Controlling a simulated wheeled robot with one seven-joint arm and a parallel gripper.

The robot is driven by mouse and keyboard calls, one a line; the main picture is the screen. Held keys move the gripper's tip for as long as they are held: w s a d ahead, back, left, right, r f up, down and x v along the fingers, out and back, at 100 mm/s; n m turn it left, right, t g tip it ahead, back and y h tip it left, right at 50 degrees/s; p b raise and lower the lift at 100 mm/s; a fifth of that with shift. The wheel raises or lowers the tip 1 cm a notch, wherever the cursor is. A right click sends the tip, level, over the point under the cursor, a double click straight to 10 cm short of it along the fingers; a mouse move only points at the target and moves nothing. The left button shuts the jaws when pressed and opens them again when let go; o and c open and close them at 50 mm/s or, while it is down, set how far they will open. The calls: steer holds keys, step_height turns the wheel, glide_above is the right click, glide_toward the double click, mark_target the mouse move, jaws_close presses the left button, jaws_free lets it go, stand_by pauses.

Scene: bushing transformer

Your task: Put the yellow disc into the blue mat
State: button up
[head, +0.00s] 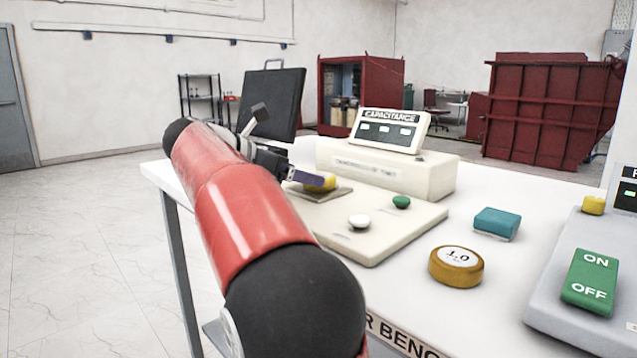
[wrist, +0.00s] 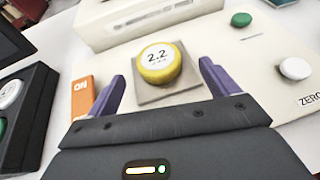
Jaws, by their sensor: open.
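A yellow disc (wrist: 157,70) with a white top marked 2.2 rests on a square grey plate (wrist: 183,93) of the cream instrument. In the head view the yellow disc (head: 326,185) is partly hidden by my gripper (head: 306,179). My gripper (wrist: 163,72) is open, with one purple finger on each side of the disc; contact cannot be told. A blue-teal block (head: 497,222), the only blue mat-like thing in view, lies on the bench to the right. Its top looks bare.
A darker yellow disc (head: 456,266) marked 1.0 stands on the bench near the blue block. A cream box with a CAPACITANCE display (head: 390,130) rises behind the plate. Green and white buttons (head: 359,222) sit on the panel. An ON/OFF switch unit (head: 590,280) is at right.

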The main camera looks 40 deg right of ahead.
steer(key=x, duration=0.6)
steer(key=shift+w+r+p, duration=0.1)
steer(key=shift+p, duration=0.2)
steer(key=shift+r, duration=0.1)
steer(key=c, duration=1.4)
steer(key=shift+o, duration=0.2)
